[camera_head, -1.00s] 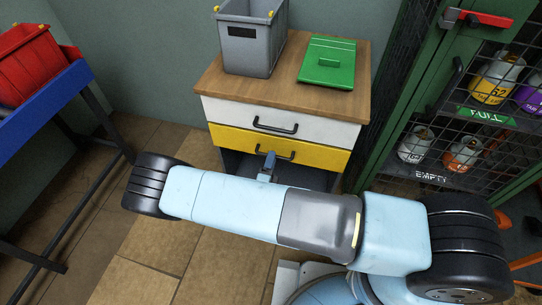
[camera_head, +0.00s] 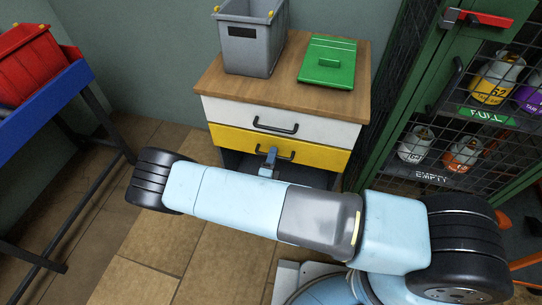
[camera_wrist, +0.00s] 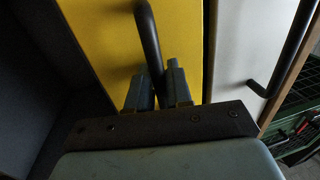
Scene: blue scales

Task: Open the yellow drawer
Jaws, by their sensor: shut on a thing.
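The yellow drawer (camera_head: 230,138) is the lower drawer of a wooden-topped cabinet, below a white drawer (camera_head: 333,130). It looks shut or nearly so; I cannot tell whether there is a small gap. Its dark bar handle (camera_head: 287,155) runs across its front. My gripper (camera_head: 270,156) is at the left part of this handle. In the wrist view the handle (camera_wrist: 147,30) of the yellow front (camera_wrist: 100,35) passes between the two fingers of my gripper (camera_wrist: 158,80), which are shut on it. The spot where they meet is partly hidden.
A grey bin (camera_head: 250,45) and a green lid (camera_head: 328,62) rest on the cabinet top (camera_head: 285,85). A green mesh cage (camera_head: 400,85) with gas bottles stands close at right. A blue rack (camera_head: 45,110) with a red bin (camera_head: 30,65) is at left. Floor in front is open.

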